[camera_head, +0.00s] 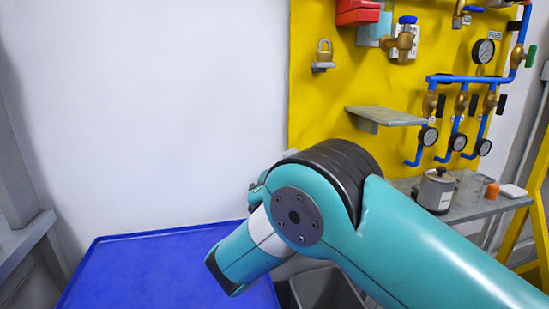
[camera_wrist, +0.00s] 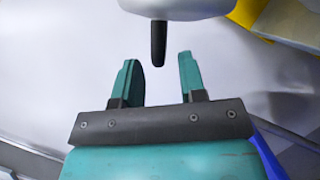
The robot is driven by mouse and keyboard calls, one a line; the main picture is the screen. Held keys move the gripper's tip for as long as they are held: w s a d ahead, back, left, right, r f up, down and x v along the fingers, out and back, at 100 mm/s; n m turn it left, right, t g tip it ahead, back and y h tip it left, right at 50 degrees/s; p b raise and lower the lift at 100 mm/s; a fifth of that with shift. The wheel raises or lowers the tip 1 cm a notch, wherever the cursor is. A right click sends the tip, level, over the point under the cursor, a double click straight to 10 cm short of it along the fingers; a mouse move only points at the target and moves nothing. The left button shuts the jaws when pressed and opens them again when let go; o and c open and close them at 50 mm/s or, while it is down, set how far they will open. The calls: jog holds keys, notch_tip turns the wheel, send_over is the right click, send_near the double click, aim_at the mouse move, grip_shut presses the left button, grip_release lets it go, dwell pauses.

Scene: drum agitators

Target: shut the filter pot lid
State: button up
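In the wrist view my gripper (camera_wrist: 158,62) is open, with its two teal fingers apart. A black rod-like handle (camera_wrist: 158,44) points down from a pale grey rounded body (camera_wrist: 178,8) at the top edge. The handle's end shows between the fingertips, and neither finger visibly touches it. I cannot tell whether this is the filter pot or its lid, because most of it is cut off. In the head view my arm hides the gripper and whatever is in front of it.
A blue-topped surface (camera_head: 120,268) is at lower left. The yellow panel (camera_head: 318,105) carries a grey shelf (camera_head: 385,115), a padlock (camera_head: 323,55) and blue pipes with gauges (camera_head: 458,142). A lidded metal pot (camera_head: 436,190) stands on the right bench (camera_head: 480,208). A grey bin (camera_head: 330,288) is below my arm.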

jog(key=shift+r+p+x, duration=0.25)
jog(key=shift+p+x, duration=1.15)
jog(key=shift+p, duration=1.65)
jog(key=shift+w+f+p, duration=0.1)
jog(key=shift+w+p, duration=0.2)
jog(key=shift+p, duration=0.55)
jog(key=shift+d+f, duration=0.1)
jog(key=shift+w, duration=0.1)
grip_shut()
